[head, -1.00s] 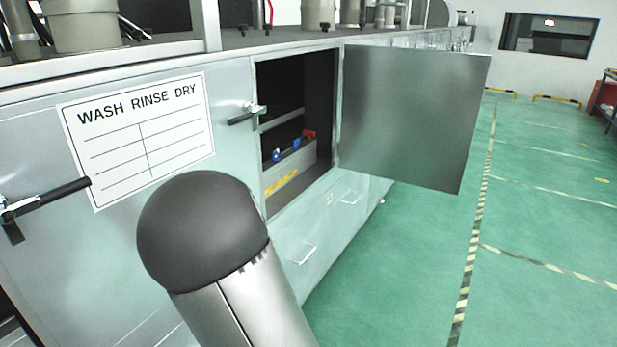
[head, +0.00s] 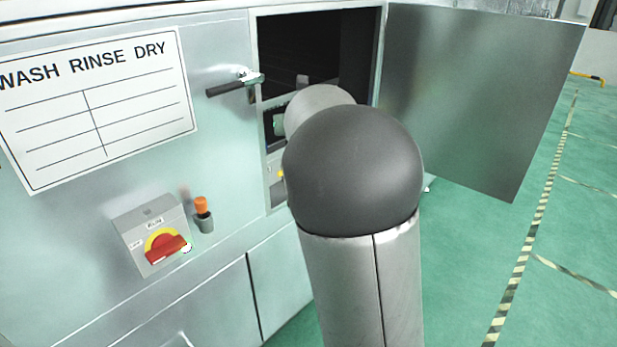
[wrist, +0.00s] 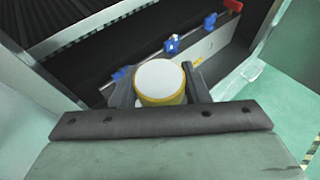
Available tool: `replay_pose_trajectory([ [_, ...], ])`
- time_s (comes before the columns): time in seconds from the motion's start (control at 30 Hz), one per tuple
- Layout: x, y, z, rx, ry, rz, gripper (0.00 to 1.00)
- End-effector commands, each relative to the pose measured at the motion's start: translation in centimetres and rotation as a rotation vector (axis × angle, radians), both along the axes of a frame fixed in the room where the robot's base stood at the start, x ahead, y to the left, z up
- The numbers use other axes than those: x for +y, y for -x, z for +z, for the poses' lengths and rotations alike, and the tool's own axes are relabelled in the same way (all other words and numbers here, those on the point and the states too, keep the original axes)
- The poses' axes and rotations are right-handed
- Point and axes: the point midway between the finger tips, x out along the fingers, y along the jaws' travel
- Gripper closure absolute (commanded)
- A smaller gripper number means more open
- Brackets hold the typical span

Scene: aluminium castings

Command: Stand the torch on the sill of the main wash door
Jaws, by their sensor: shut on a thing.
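My gripper (wrist: 160,92) is shut on the torch (wrist: 160,78), which shows in the wrist view as a pale round end with a yellow rim between the two dark fingers. In the head view my arm hides the gripper and the torch. The main wash door (head: 480,95) stands open to the right of its dark opening (head: 315,45). My arm covers most of the opening's lower edge, so most of the sill is hidden there. In the wrist view the torch is over the opening; whether it touches the sill cannot be told.
Blue knobs (wrist: 172,44) and a red one (wrist: 232,5) stand along a grey ledge inside the opening. A door handle (head: 235,85), a red-and-yellow switch box (head: 150,235) and an orange-topped item in a grey cup (head: 203,213) are left of it.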

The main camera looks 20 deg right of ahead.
Motion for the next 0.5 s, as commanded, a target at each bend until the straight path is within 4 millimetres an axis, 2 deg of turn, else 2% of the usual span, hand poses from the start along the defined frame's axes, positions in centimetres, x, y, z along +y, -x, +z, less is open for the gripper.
replay_pose_trajectory([
  [0.17, -0.9, -0.1, 1.0, 0.001, -0.002, -0.03, 0.99],
  [0.27, -1.1, -0.6, 1.0, 0.003, -0.001, -0.036, 0.99],
  [0.37, -1.9, -2.0, 0.2, 0.006, 0.0, -0.037, 0.99],
  [0.5, -3.5, -5.1, -1.1, 0.006, 0.001, -0.037, 0.99],
])
